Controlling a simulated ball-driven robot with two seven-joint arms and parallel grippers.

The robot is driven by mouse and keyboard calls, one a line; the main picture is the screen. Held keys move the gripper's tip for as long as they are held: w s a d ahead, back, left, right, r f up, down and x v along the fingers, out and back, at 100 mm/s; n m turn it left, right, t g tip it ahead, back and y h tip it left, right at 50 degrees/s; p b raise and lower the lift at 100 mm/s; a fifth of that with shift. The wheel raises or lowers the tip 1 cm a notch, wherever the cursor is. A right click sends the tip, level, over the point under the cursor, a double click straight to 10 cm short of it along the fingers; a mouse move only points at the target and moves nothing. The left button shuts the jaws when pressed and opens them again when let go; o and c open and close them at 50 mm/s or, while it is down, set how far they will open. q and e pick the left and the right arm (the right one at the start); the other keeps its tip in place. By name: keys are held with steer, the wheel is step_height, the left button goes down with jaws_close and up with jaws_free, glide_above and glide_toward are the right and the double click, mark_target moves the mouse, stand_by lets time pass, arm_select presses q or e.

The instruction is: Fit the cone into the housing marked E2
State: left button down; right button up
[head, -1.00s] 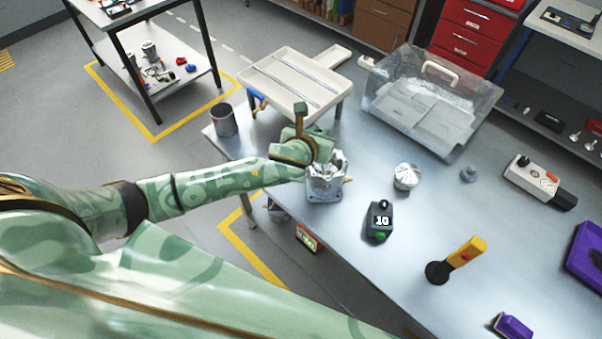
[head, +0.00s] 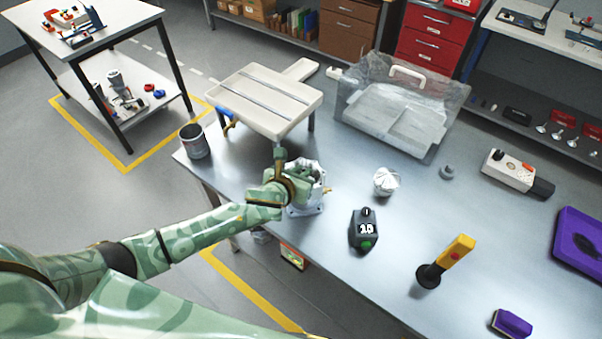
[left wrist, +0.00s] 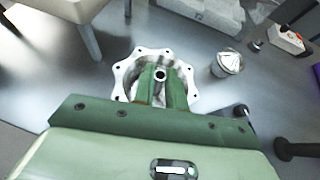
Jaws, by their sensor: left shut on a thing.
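A silver machined housing with a scalloped flange (head: 312,205) stands on the bench near its left edge. It also shows in the left wrist view as a lobed ring with bolt holes (left wrist: 122,78). I cannot read any E2 mark on it. My left gripper (head: 297,183) is over the housing's mouth. In the left wrist view its fingers (left wrist: 160,85) reach over the opening and are shut on a small round piece with a dark hole, which I take for the cone (left wrist: 160,74). Most of that piece is hidden by the fingers. My right gripper is out of view.
A silver fluted round part (head: 386,182) stands to the right. A grey cup (head: 195,142), white tray (head: 262,102) and clear case (head: 400,112) stand around the back.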

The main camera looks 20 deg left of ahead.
arm_select(q)
steer(key=c, duration=1.4)
jaws_free()
steer(key=shift+c, duration=0.2)
